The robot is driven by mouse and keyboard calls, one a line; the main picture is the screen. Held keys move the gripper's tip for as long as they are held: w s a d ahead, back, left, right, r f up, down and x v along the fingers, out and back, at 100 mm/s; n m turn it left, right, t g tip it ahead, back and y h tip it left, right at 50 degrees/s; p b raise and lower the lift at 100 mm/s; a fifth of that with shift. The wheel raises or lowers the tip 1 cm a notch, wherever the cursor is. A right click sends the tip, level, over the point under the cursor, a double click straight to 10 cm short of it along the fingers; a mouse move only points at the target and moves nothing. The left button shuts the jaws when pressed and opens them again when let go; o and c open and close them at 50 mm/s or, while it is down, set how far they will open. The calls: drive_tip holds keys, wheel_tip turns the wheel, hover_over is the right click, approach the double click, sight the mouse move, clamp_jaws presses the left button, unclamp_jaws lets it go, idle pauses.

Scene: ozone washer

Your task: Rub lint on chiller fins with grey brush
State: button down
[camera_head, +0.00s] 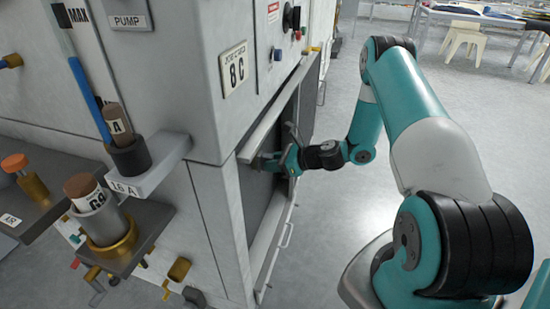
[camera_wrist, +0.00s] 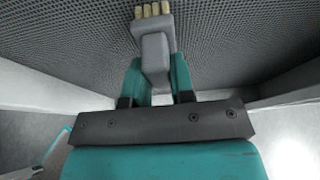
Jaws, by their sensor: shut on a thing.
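My gripper (camera_wrist: 157,88) is shut on the grey brush (camera_wrist: 153,48) in the wrist view. The brush has a grey block handle and pale tan bristles (camera_wrist: 152,11) that point away from me toward a dark grey meshed surface, the chiller fins (camera_wrist: 235,35). I cannot tell whether the bristles touch the fins. No lint can be made out. In the head view my gripper (camera_head: 270,162) reaches into the open recess in the side of the grey washer cabinet, where the dark fins (camera_head: 257,195) show. The brush is too small or hidden to tell there.
Open floor (camera_head: 325,240) lies right of the cabinet. Tables and stools (camera_head: 465,38) stand far back.

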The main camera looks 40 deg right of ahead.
sight(273, 157)
drive_tip(key=shift+r+p, duration=0.8)
drive_tip(key=shift+r, duration=0.05)
drive_tip(key=shift+w+d+r+b, duration=0.7)
drive_tip(key=shift+w+d, duration=2.6)
drive_tip(key=shift+d, duration=0.85)
drive_tip(key=shift+s+a+p, duration=1.1)
drive_tip(key=shift+a, duration=0.3)
drive_tip(key=shift+s+a+p, duration=1.05)
drive_tip(key=shift+s+a, duration=0.1)
drive_tip(key=shift+a, duration=0.3)
drive_tip(key=shift+s+a+p, duration=1.1)
drive_tip(key=shift+a, duration=0.3)
drive_tip(key=shift+r+p, duration=0.7)
drive_tip(key=shift+r, duration=0.1)
drive_tip(key=w+d+b, duration=0.5)
drive_tip(key=w+d, duration=0.1)
drive_tip(key=d, duration=0.2)
drive_tip(key=shift+w+d, duration=0.25)
drive_tip(key=shift+d, duration=0.1)
